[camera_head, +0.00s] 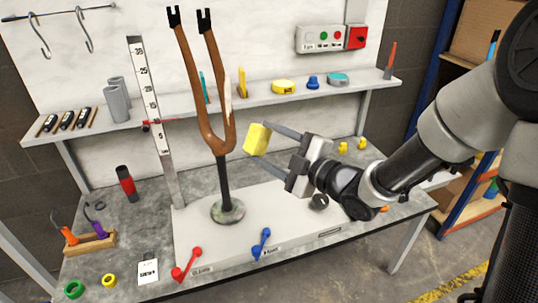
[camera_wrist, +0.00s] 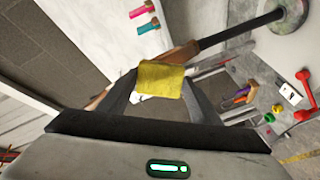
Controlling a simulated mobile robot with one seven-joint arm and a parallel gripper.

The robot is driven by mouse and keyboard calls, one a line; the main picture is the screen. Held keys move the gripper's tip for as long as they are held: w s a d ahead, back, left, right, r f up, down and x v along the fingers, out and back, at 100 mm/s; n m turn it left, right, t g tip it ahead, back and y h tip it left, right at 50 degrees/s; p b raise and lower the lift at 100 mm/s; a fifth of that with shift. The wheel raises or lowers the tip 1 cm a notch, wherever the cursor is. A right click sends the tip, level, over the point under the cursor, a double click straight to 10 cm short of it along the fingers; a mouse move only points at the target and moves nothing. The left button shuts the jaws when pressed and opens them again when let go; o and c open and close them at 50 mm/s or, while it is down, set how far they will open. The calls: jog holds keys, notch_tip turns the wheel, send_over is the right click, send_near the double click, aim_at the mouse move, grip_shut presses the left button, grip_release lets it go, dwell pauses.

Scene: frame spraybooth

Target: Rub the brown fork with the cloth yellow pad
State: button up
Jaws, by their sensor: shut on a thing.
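The brown fork (camera_head: 210,115) stands upright on a dark post with a round base (camera_head: 227,209) on the bench. Its two legs point up and end in black tips; a pale patch shows on the right leg. My gripper (camera_head: 268,140) is shut on the yellow pad (camera_head: 256,139), just right of the fork's lower crown. In the wrist view the yellow pad (camera_wrist: 161,80) sits between my fingers, with part of the brown fork (camera_wrist: 183,55) behind it. I cannot tell whether pad and fork touch.
A ruler post (camera_head: 152,110) stands left of the fork. Behind is a shelf (camera_head: 265,99) with several small items. Red (camera_head: 186,265) and blue (camera_head: 261,243) levers sit at the bench front. A red-black bottle (camera_head: 127,184) stands at left.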

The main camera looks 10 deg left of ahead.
jog(key=shift+s+a+r+x, duration=0.1)
jog(key=shift+x, duration=0.85)
jog(key=shift+s+a+r+x, duration=0.1)
jog(key=shift+x, duration=0.9)
jog(key=shift+s+a+x, duration=0.1)
jog(key=shift+s+x, duration=0.05)
jog(key=shift+x, duration=0.8)
jog(key=shift+b+x, duration=0.4)
jog(key=shift+x, duration=0.4)
jog(key=shift+r, duration=0.2)
